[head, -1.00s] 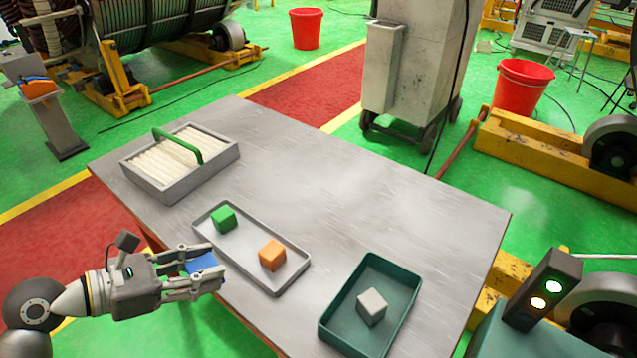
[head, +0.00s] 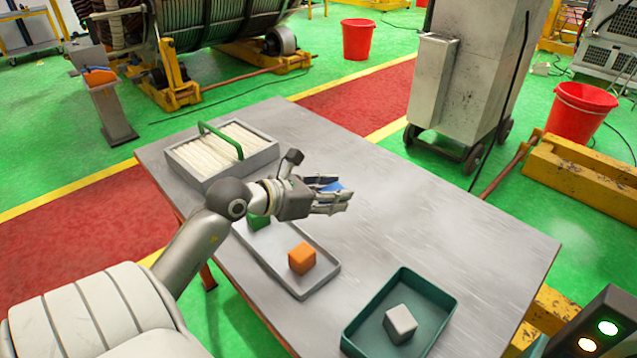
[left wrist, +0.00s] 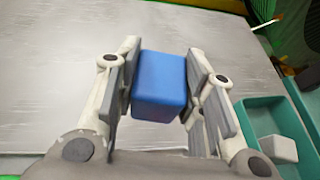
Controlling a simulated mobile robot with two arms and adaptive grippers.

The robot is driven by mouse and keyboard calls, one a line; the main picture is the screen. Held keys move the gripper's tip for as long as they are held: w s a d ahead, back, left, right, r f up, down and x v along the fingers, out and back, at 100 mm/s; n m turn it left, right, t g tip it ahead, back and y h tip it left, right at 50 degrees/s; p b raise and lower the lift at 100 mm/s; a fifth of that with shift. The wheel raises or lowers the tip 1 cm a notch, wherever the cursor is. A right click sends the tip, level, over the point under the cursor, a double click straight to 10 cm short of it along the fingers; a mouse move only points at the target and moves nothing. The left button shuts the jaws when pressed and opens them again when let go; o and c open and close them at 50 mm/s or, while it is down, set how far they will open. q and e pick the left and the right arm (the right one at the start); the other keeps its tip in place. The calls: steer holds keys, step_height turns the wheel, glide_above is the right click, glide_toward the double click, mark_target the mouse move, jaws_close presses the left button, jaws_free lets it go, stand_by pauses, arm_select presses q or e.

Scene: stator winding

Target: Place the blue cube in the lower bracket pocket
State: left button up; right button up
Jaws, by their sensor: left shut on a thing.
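My left gripper (head: 338,197) is shut on the blue cube (head: 331,187) and holds it above the table, past the grey tray. In the left wrist view, the blue cube (left wrist: 159,86) sits between the two fingers of my left gripper (left wrist: 160,82), with the tabletop behind it. I cannot make out a lower bracket pocket in these views. My right gripper is not in view.
The grey tray (head: 328,282) holds an orange cube (head: 302,258) and a partly hidden green cube (head: 259,221). A teal tray (head: 436,290) holds a white cube (head: 400,323). A green-handled crate (head: 197,172) stands at the back left.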

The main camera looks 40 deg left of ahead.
arm_select(q)
steer(key=w+a+f, duration=0.2)
steer(key=w+a, duration=0.1)
steer(key=a, duration=0.1)
steer(key=w+a+f+n+y, duration=0.1)
steer(key=w+a+f, duration=0.2)
steer(key=w+a, duration=0.1)
steer(key=w+a+f+n+y+p, duration=0.1)
steer(key=w+a+f, duration=0.1)
steer(key=a, duration=0.3)
steer(key=shift+w+a+f, duration=0.1)
steer(key=shift+w+f, duration=0.1)
steer(key=shift+w, duration=0.45)
steer(key=shift+w+a+f, duration=0.35)
steer(key=shift+w+f, duration=0.05)
steer(key=shift+f, duration=1.8)
steer(key=shift+f, duration=0.15)
steer(key=o, duration=1.1)
steer(key=shift+c, duration=0.2)
